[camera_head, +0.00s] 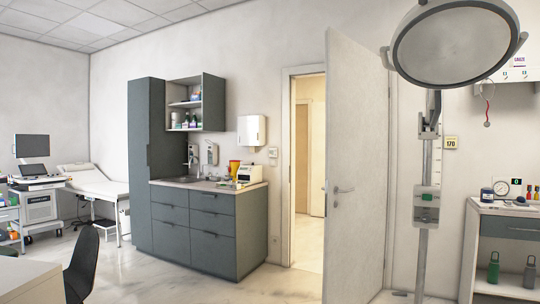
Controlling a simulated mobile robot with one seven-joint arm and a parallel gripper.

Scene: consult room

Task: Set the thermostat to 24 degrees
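My gripper is not in view.
A large round lamp (455,42) on a pole stands in front of the wall unit's left side. An open door (357,170) and a side cabinet (510,228) flank it. A dark chair (82,265) and desk (25,280) are at left. Floor (190,285) is clear before the grey counter (208,225).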

